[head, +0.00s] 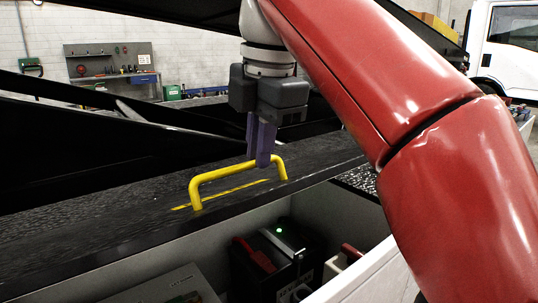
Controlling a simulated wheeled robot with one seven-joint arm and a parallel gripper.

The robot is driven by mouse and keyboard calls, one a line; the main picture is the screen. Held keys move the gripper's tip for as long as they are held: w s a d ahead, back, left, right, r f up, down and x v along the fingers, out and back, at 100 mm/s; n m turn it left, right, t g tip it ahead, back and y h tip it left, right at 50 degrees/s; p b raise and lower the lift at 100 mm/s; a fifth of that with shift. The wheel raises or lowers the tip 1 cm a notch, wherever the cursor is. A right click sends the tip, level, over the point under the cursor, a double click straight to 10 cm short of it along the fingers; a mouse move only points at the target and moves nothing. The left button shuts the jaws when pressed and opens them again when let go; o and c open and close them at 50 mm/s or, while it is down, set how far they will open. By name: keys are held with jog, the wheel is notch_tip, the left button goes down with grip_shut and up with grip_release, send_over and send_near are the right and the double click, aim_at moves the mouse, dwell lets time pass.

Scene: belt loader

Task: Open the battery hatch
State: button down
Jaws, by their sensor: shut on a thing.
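The battery hatch (115,232) is a dark textured panel, raised, with the white-walled battery compartment showing open below its near edge. A yellow bar handle (208,179) is fixed on its top, with a yellow line beside it. My gripper (262,163) points down from above at the right part of the handle. Its purple fingers are shut on the handle's bar. The exact contact is partly hidden by the near finger.
Inside the compartment (345,214) is a black battery (265,268) with a red part and a lit green light. Dark beams stand behind the hatch at left. A workbench with a pegboard (108,62) and a white truck (505,45) are farther back.

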jog(key=shift+w+a+f, duration=0.2)
jog(key=shift+w+f, duration=0.05)
jog(key=shift+w, duration=0.05)
jog(key=c, duration=1.5)
grip_release()
jog(key=shift+w+a+f, duration=0.1)
jog(key=shift+w+a, duration=0.1)
